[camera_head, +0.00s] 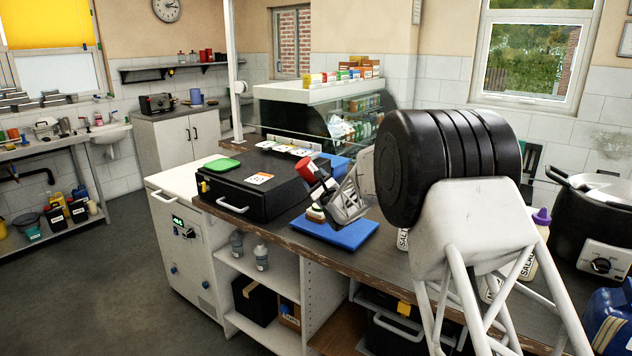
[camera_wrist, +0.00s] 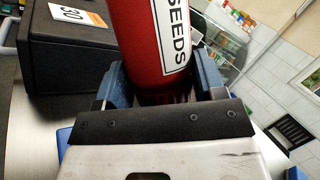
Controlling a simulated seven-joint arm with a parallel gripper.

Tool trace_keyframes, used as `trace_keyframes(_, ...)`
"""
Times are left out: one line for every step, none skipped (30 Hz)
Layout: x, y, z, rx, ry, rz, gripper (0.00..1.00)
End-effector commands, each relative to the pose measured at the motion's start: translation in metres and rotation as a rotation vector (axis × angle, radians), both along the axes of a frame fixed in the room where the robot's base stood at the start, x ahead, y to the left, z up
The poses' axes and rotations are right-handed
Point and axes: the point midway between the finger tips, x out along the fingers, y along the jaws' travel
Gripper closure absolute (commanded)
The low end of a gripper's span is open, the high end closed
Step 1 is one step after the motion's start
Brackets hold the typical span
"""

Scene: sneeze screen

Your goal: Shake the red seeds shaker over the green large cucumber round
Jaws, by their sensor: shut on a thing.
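The red seeds shaker (camera_head: 305,168) is tilted in my gripper (camera_head: 318,187), above the counter between the black box and the blue board. In the wrist view, the red shaker (camera_wrist: 138,40) with its white SEEDS label stands between the blue fingers of my gripper (camera_wrist: 165,85), which are shut on it. A flat green piece (camera_head: 222,163) lies at the far left corner of the black box; I cannot tell whether it is the cucumber round. A small layered stack (camera_head: 315,214) sits on the blue board below my gripper; its top is partly hidden.
The black box (camera_head: 262,207) with an orange-and-white label stands left of the blue board (camera_head: 350,232). Behind is a glass-fronted display case (camera_head: 290,112). A white bottle with a purple cap (camera_head: 541,228) and a black pot (camera_head: 590,225) stand at the right.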

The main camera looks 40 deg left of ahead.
Motion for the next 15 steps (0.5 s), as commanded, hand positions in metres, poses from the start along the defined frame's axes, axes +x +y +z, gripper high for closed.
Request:
trace_keyframes(0.0,0.0,0.001,0.0,-0.001,0.0,0.62)
trace_keyframes(0.0,0.0,0.001,0.0,-0.001,0.0,0.62)
trace_keyframes(0.0,0.0,0.001,0.0,-0.001,0.0,0.62)
trace_keyframes(0.0,0.0,0.001,0.0,-0.001,0.0,0.62)
trace_keyframes(0.0,0.0,0.001,0.0,-0.001,0.0,0.62)
trace_keyframes(0.0,0.0,0.0,0.0,-0.001,0.0,0.62)
trace_keyframes(0.0,0.0,0.0,0.0,-0.001,0.0,0.62)
trace_keyframes(0.0,0.0,-0.001,-0.001,-0.002,0.0,0.62)
trace_keyframes(0.0,0.0,-0.003,-0.002,-0.002,0.0,0.62)
trace_keyframes(0.0,0.0,-0.004,-0.002,-0.002,0.0,0.62)
trace_keyframes(0.0,0.0,-0.007,-0.002,-0.002,0.0,0.62)
trace_keyframes(0.0,0.0,-0.011,-0.002,-0.001,0.0,0.62)
trace_keyframes(0.0,0.0,-0.014,-0.002,-0.002,0.0,0.62)
trace_keyframes(0.0,0.0,-0.017,-0.002,-0.002,0.0,0.62)
trace_keyframes(0.0,0.0,-0.021,-0.002,-0.002,0.0,0.62)
